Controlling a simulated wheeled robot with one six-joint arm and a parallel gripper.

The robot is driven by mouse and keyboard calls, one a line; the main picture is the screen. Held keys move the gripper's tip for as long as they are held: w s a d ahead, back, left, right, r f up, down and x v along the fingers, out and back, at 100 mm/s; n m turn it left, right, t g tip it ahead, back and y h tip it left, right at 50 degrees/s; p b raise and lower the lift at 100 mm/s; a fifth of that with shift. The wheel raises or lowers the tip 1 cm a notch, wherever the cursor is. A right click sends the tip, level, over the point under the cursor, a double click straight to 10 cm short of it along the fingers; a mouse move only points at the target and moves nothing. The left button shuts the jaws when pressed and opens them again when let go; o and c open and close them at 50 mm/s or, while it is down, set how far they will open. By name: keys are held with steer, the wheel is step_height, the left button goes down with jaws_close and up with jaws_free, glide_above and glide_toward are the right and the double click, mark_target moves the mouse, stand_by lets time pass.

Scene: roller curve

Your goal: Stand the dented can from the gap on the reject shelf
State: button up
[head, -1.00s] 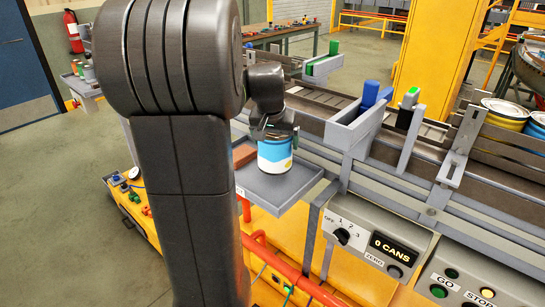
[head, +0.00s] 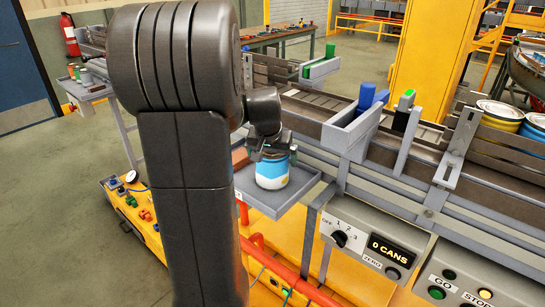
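A blue and white can (head: 272,171) stands upright on or just above the grey reject shelf (head: 263,207), a shallow tray at the conveyor's near side. My gripper (head: 270,152) is at the can's top, with its fingers at the rim. I cannot tell whether the fingers still press on the can. I cannot make out a dent from here. My own arm covers the left part of the shelf.
A reddish-brown block (head: 240,157) lies at the shelf's back left. The conveyor (head: 310,115) runs behind, with a grey bracket with blue handles (head: 358,122) to the right. The control box (head: 366,240) reads 0 CANS.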

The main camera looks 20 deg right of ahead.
steer(key=shift+r, duration=0.1)
steer(key=v, duration=1.2)
steer(key=x, duration=1.2)
steer(key=shift+f, duration=0.25)
steer(key=shift+r, duration=2.1)
